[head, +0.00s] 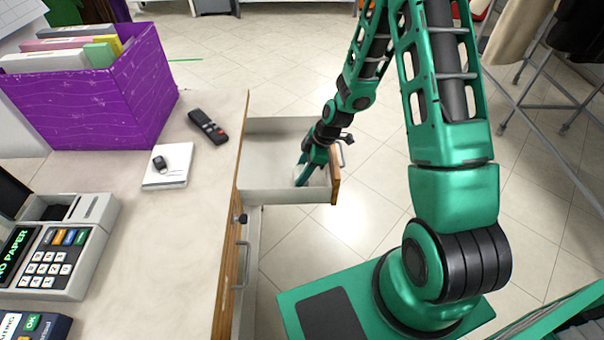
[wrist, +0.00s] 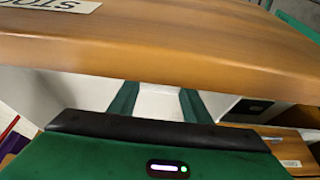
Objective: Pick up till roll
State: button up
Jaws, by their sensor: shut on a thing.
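My gripper (head: 303,178) reaches down into an open drawer (head: 268,150) under the counter, near the drawer's front. In the wrist view its two green fingers (wrist: 158,104) are shut on a white thing, the till roll (wrist: 158,101). Most of the roll is hidden by the gripper and by the wooden drawer front (wrist: 160,45). In the head view the roll is barely distinguishable from the pale drawer floor.
The counter (head: 150,240) is left of the drawer. It holds a purple box (head: 100,105) of folders, a remote-like handset (head: 208,125), a white pad (head: 168,178) and a till (head: 55,245) with its lid open. Tiled floor (head: 210,60) lies beyond.

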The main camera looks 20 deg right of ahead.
aim_at(298, 172)
jog(key=shift+r, duration=0.55)
jog(key=r, duration=0.2)
jog(key=a+r, duration=0.1)
jog(key=shift+a+r, duration=0.1)
jog(key=shift+r, duration=0.25)
jog(key=a+r, duration=0.6)
jog(key=a, duration=0.4)
jog(key=shift+w+a, duration=0.15)
jog(key=shift+a, duration=0.1)
